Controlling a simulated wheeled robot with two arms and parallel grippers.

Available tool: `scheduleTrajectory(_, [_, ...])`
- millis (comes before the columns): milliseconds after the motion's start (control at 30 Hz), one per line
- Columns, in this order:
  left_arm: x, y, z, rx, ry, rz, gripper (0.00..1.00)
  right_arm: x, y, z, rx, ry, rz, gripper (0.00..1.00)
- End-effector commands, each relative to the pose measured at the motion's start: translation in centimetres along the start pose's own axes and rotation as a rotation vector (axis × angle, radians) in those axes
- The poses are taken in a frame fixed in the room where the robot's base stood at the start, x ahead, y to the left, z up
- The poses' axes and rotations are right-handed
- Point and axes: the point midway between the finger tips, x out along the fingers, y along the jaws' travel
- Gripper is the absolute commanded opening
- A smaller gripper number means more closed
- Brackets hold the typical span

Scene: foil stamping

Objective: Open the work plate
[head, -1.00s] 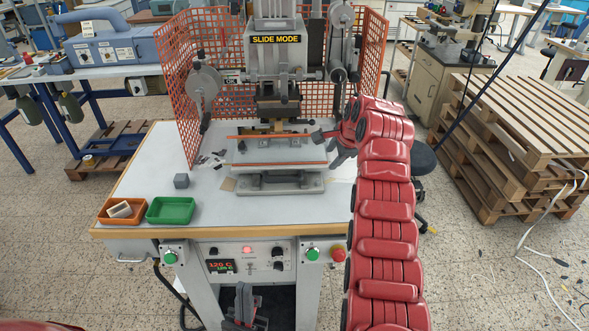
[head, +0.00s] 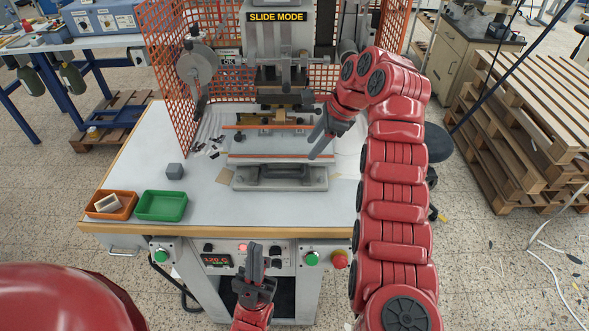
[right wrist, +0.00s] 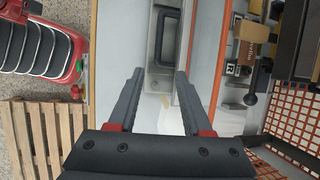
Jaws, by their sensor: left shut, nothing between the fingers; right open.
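The work plate (head: 262,145) is a light slab with orange edge strips, under the press head of the stamping machine (head: 277,45). In the right wrist view, an orange edge strip (right wrist: 214,72) and a dark U-shaped handle (right wrist: 167,40) on a grey base show. My right gripper (head: 318,138) is at the right end of the plate. In the right wrist view its fingers (right wrist: 158,75) are apart and empty, with the handle beyond the tips. My left gripper (head: 253,262) is shut and empty, in front of the machine's control panel.
An orange tray (head: 111,212) with a light block and a green tray (head: 161,205) stand at the table's front left. An orange mesh guard (head: 166,85) surrounds the press. Pallets (head: 518,140) stand at right.

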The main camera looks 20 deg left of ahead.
Motion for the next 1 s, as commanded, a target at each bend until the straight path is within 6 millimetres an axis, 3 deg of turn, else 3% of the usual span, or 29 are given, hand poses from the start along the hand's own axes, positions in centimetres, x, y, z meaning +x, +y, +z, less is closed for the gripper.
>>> scheduleTrajectory(267, [-2.3,0.1,0.4,0.000,0.000,0.000,0.00,4.7,0.3,-0.3,0.002,-0.006,0.003,0.50])
scheduleTrajectory(333, [-0.6,0.0,0.1,0.000,0.000,0.000,0.00,5.7,0.4,0.3,0.001,-0.006,0.012,0.50])
scheduleTrajectory(600, [1.1,-0.1,-0.2,0.000,0.000,0.000,0.00,10.9,0.2,0.2,0.002,-0.007,0.005,0.50])
scheduleTrajectory(800, [1.4,-0.1,-0.2,0.000,0.000,0.000,0.00,12.6,0.2,0.2,0.000,-0.007,0.003,0.50])
scheduleTrajectory(1000, [1.4,-0.1,-0.2,0.000,0.000,0.000,0.00,12.9,0.2,0.2,-0.001,-0.006,0.000,0.50])
